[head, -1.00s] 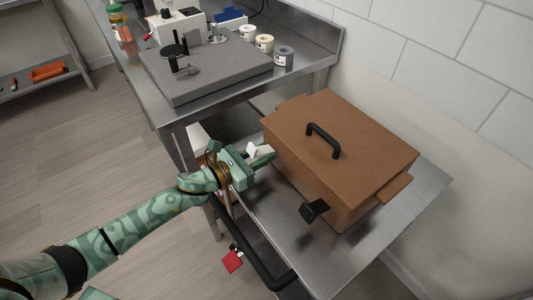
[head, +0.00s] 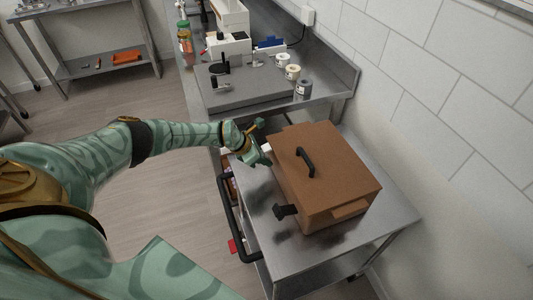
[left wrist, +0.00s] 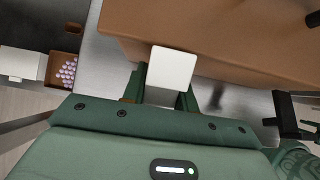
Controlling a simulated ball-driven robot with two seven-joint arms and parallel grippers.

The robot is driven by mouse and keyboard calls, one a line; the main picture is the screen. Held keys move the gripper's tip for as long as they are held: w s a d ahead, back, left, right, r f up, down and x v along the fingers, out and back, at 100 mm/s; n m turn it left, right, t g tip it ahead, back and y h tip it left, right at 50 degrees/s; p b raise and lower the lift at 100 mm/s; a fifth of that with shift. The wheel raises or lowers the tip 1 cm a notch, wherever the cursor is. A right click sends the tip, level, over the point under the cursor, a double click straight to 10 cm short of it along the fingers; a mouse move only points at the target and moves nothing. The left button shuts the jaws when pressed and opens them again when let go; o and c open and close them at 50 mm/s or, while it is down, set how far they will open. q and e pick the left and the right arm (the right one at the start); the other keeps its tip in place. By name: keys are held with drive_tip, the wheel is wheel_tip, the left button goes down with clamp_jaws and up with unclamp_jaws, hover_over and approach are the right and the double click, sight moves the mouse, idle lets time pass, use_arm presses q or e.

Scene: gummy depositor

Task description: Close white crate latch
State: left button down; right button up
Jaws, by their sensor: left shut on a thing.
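A brown crate (head: 325,175) with a closed lid and a black top handle (head: 305,162) sits on a metal cart. A white latch piece (left wrist: 172,68) stands at the crate's side facing my left arm; it shows small in the head view (head: 266,147). My left gripper (head: 263,148) is shut on this white piece, with its fingers (left wrist: 163,95) either side of it in the left wrist view. I cannot tell how the piece joins the crate. A black latch (head: 285,211) sticks out from the crate's near side.
The metal cart top (head: 292,255) has free room in front of the crate. The cart's black push handle (head: 232,215) is below my left forearm. A grey machine plate (head: 240,90) and several small jars stand on the table behind. A wall bounds the right.

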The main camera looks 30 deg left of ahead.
use_arm(q)
drive_tip(key=shift+w+d+r+g+y+p, duration=0.1)
drive_tip(key=shift+w+r+g+y+p, duration=0.2)
drive_tip(key=shift+g+y+p, duration=0.25)
drive_tip(key=shift+d+g+y, duration=0.15)
drive_tip(key=shift+g+y, duration=0.4)
drive_tip(key=shift+g, duration=0.3)
drive_tip(key=shift+f, duration=0.1)
drive_tip(key=c, duration=1.1)
unclamp_jaws()
drive_tip(key=shift+d, duration=0.1)
